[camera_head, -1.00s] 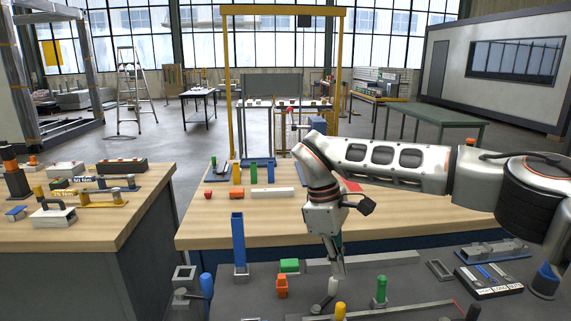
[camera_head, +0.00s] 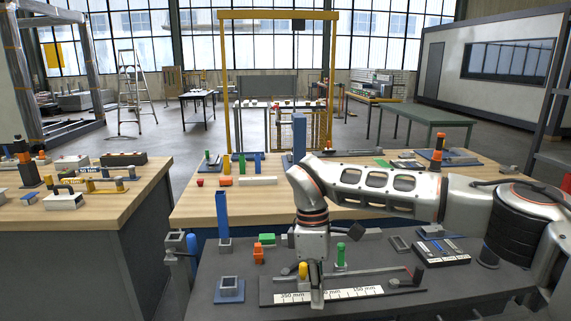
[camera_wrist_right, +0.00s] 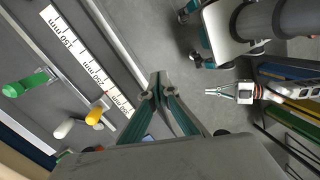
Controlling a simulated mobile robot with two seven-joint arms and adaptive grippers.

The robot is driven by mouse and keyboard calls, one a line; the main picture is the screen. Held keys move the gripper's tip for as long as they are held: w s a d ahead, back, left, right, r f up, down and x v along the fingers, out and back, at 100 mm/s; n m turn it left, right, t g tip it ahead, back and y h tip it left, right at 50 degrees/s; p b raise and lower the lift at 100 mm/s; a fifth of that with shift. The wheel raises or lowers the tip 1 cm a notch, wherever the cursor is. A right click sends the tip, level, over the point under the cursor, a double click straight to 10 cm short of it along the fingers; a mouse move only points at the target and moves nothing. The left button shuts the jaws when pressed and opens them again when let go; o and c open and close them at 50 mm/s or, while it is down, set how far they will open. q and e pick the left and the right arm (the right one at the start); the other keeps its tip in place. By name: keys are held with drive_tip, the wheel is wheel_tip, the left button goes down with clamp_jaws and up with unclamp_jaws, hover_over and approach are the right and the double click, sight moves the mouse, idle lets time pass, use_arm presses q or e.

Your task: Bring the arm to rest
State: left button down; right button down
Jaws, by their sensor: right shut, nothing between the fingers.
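My right arm comes in from the right in the head view. It is bent, with the wrist pointing down over the dark front bench (camera_head: 215,262). My right gripper (camera_head: 317,301) is shut and empty, in front of the white measuring scale and beside a yellow peg (camera_head: 303,270). In the right wrist view my right gripper (camera_wrist_right: 155,88) has its fingertips together with nothing between them. Another gripper, which looks like my left gripper (camera_wrist_right: 222,93), shows small in that view; its finger gap is unclear. My left arm is not in the head view.
The scale fixture (camera_head: 375,291) lies under my right wrist. A green peg (camera_head: 340,257), an orange piece (camera_head: 258,254) and an upright blue bar (camera_head: 222,213) stand close by. Behind is a wooden table (camera_head: 200,212) with small parts; another wooden table (camera_head: 95,212) is at left.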

drive_tip(key=s+a+f+n+g+y, duration=0.2)
drive_tip(key=s+a+f+n+y, duration=0.15)
drive_tip(key=s+a, duration=0.45)
drive_tip(key=s+a+f+n+g+y, duration=0.35)
drive_tip(key=s+a, duration=0.25)
drive_tip(key=a, duration=0.4)
drive_tip(key=s+a+r+n+y, duration=0.2)
drive_tip(key=s+a+r+y, duration=0.2)
drive_tip(key=a+r+y, duration=0.55)
drive_tip(key=w+d+m+t+y, duration=0.6)
drive_tip(key=w+d+m+t, duration=0.3)
drive_tip(key=t, duration=0.6)
drive_tip(key=w+d+f+m+t+h, duration=0.5)
drive_tip(key=d+f+m+t+h, duration=0.3)
drive_tip(key=d+f, duration=0.1)
drive_tip(key=s+d+f+m+h, duration=0.35)
drive_tip(key=d+f+h, duration=0.35)
drive_tip(key=d+f, duration=0.5)
use_arm(q)
drive_tip(key=shift+w+a, duration=0.15)
drive_tip(key=shift+w, duration=0.15)
use_arm(e)
drive_tip(key=s+d+f+g+h, duration=0.4)
drive_tip(key=s+d+f, duration=0.7)
drive_tip(key=f, duration=0.3)
drive_tip(key=shift+s, duration=0.55)
